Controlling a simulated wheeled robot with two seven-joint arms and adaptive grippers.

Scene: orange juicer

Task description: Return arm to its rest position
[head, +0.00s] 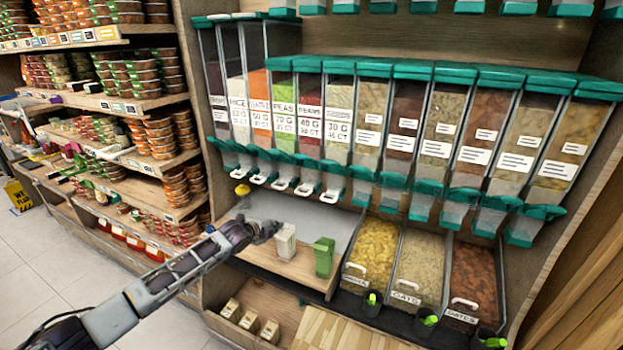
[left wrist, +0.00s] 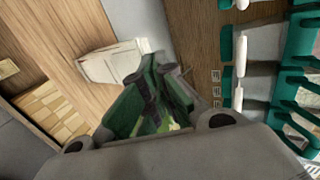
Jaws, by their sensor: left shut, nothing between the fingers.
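My left arm reaches in from the lower left of the head view. Its gripper (head: 266,230) is shut and empty, just left of the white container and below the dispenser spouts. In the left wrist view the dark fingertips (left wrist: 155,77) show in front of the green container (left wrist: 118,112). The white container (head: 285,242) stands upright on the wooden shelf; it also shows in the left wrist view (left wrist: 112,62). The green container (head: 324,257) stands to its right. My right gripper is not in view.
Clear dispensers with teal lids and spouts (head: 362,187) hang above the shelf. Open bins of dry food (head: 371,249) stand to the right. Small boxes (head: 248,321) sit on a lower shelf. Shelves of packed tubs (head: 160,135) are at left, beside open floor (head: 30,262).

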